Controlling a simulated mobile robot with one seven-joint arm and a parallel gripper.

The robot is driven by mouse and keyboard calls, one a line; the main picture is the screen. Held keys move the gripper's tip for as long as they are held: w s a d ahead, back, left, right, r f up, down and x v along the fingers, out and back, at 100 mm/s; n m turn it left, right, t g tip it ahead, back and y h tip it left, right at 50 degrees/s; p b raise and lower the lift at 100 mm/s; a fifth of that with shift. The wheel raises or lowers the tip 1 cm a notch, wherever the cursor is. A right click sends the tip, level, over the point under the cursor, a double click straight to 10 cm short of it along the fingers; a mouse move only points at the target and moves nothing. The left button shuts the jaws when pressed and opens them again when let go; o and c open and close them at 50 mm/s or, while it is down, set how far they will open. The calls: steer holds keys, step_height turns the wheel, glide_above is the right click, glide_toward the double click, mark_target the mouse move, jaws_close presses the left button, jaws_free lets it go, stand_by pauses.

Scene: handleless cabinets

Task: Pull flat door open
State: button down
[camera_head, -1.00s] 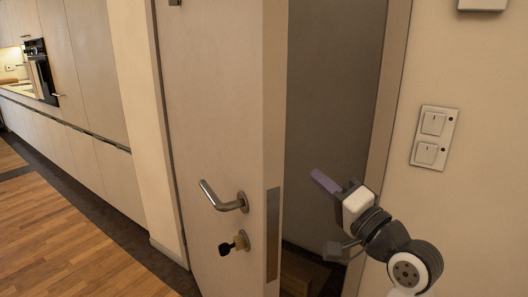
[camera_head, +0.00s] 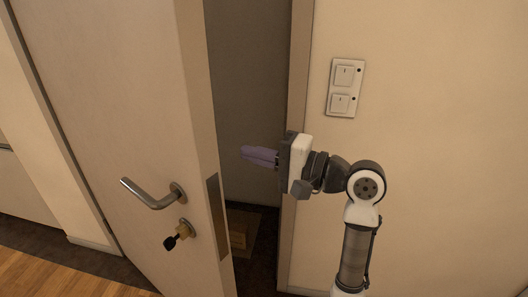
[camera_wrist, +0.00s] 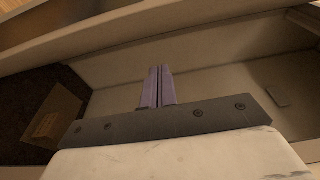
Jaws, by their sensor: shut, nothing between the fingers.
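The flat door (camera_head: 110,110) is light-coloured and stands ajar on the left of the head view. Its lever handle (camera_head: 153,195) and a lock with a key (camera_head: 178,234) are on the face toward me. The door's free edge has a metal plate (camera_head: 217,220). My gripper (camera_head: 245,155) is in the gap between the door edge and the frame, pointing left toward the door. Its purple fingers are together with nothing between them; they also show in the wrist view (camera_wrist: 157,87). I see a gap between the fingertips and the door edge in the head view.
The door frame (camera_head: 297,80) stands right of the opening, close to my wrist. A light switch panel (camera_head: 345,88) is on the wall. A brown box-like object (camera_head: 238,232) lies on the dark floor inside. Wooden floor (camera_head: 70,270) lies at lower left.

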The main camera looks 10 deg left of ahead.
mark_target(217, 159)
steer(key=shift+s+a+p, duration=0.35)
steer(key=shift+s+a, duration=0.05)
steer(key=shift+a, duration=0.75)
steer(key=shift+s+a+p, duration=0.35)
steer(key=shift+a+p, duration=0.05)
steer(key=shift+a, duration=0.7)
steer(key=shift+s+a+p, duration=0.35)
steer(key=shift+s+a, duration=0.05)
steer(key=shift+a, duration=0.75)
steer(key=shift+s, duration=0.15)
